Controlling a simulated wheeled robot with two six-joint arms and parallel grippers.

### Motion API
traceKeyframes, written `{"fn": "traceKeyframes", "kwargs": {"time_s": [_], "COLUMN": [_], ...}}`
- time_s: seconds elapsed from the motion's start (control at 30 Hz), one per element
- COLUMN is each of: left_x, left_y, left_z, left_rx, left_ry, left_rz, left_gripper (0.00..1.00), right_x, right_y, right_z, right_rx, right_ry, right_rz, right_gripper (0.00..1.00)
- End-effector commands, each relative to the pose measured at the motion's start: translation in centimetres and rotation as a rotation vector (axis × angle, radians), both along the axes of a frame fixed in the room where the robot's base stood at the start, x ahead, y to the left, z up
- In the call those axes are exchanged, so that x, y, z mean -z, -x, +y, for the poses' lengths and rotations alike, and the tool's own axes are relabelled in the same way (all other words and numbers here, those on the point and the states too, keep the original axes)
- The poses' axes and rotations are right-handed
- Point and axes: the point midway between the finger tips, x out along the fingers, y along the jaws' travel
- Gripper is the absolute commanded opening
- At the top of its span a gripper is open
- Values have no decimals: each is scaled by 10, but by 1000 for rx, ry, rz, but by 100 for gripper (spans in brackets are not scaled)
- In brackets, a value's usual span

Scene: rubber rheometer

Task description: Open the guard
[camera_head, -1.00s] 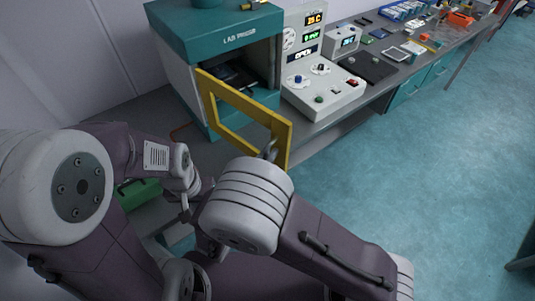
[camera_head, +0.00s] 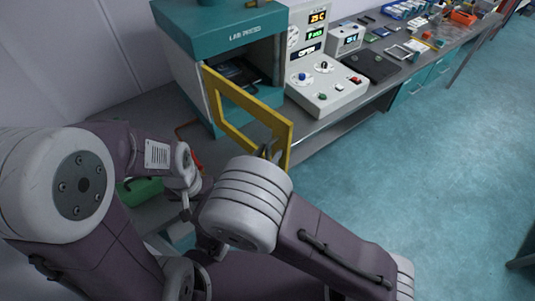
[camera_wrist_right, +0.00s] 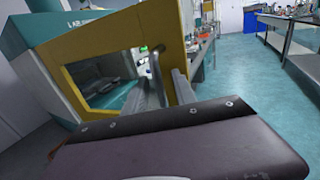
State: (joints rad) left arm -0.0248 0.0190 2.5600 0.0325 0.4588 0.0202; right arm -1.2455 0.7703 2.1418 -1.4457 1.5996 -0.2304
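The guard is a yellow frame with a large window (camera_head: 211,92). It stands swung out from the front of the teal-and-white lab press (camera_head: 215,40), and the press's dark inside shows behind it. My right gripper (camera_head: 268,151) is at the free end of the guard, low on its post. In the right wrist view the guard (camera_wrist_right: 66,82) is just beyond the fingers (camera_wrist_right: 169,80). The two fingers stand apart, with the yellow post seen behind and between them; whether they touch it I cannot tell.
A white control console (camera_head: 328,90) with lit displays and knobs stands right of the press. The grey bench (camera_head: 385,82) with small tools runs to the back right. A green box (camera_head: 140,190) is partly hidden by my left arm.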

Motion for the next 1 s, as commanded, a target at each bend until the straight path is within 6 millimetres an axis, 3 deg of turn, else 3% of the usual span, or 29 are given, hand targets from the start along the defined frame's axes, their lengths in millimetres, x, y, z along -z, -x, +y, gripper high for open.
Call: {"fn": "traceKeyframes", "kwargs": {"time_s": [0.2, 0.4, 0.93, 1.0], "left_x": [0, 1, 3, 29], "left_y": [0, 0, 0, 0], "left_z": [0, 0, 0, 0], "left_rx": [0, 0, 0, 0], "left_ry": [0, 0, 0, 0], "left_rz": [0, 0, 0, 0], "left_gripper": [0, 0, 0, 0], "right_x": [-7, -42, -99, -90], "right_y": [0, 0, 50, 50], "right_z": [0, 0, -84, -84], "right_rx": [0, 0, -1, -3], "right_ry": [-3, -6, -3, -9], "right_rz": [-1, -3, -1, -3], "right_gripper": [33, 33, 33, 33]}}
